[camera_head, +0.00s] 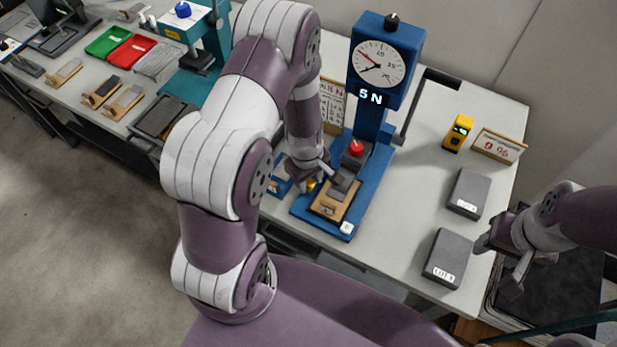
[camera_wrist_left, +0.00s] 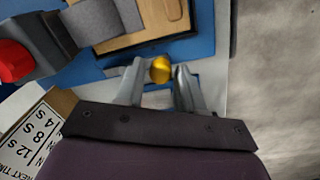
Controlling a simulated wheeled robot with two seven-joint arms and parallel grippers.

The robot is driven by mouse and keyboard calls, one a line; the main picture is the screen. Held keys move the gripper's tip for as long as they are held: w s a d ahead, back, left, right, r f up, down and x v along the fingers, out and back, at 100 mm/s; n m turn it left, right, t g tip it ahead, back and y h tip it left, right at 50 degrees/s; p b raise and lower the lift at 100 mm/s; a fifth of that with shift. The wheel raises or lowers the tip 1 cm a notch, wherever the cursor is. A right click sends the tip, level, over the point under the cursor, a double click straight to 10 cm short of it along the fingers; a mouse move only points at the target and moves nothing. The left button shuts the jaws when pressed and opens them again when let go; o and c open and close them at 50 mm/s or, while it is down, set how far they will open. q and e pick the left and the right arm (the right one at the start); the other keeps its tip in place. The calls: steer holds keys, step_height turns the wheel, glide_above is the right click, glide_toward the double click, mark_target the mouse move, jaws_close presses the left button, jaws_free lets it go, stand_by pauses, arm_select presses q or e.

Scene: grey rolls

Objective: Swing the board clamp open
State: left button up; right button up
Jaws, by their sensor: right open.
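The blue force tester (camera_head: 376,75) with a round dial and "5 N" stands on the bench. A yellow ball knob (camera_head: 311,184), apparently the clamp's handle end, is at the base's left side. The rest of the clamp is mostly hidden. My right gripper (camera_head: 499,265) is open and empty beside the bench's right edge.
Two dark grey lot boxes (camera_head: 467,192) (camera_head: 446,257) lie right of the tester. A yellow meter (camera_head: 458,132) and a sign (camera_head: 498,146) stand behind. A red-topped part (camera_head: 355,149) sits under the dial.

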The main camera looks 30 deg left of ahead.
arm_select(q)
steer(key=shift+o, duration=0.5)
steer(key=shift+r, duration=0.15)
step_height(320, 180, up, 12)
steer(key=shift+s+a+r+p, duration=0.15)
steer(key=shift+s+r+p, duration=0.05)
steer(key=shift+s+p, duration=0.1)
steer(key=s+d+r+m, duration=0.3)
steer(key=s+r+m, duration=0.2)
steer(key=m, duration=0.7)
steer(key=shift+s+d+r+m+t, duration=0.3)
steer(key=shift+s+r+t, duration=0.1)
steer(key=shift+s, duration=0.5)
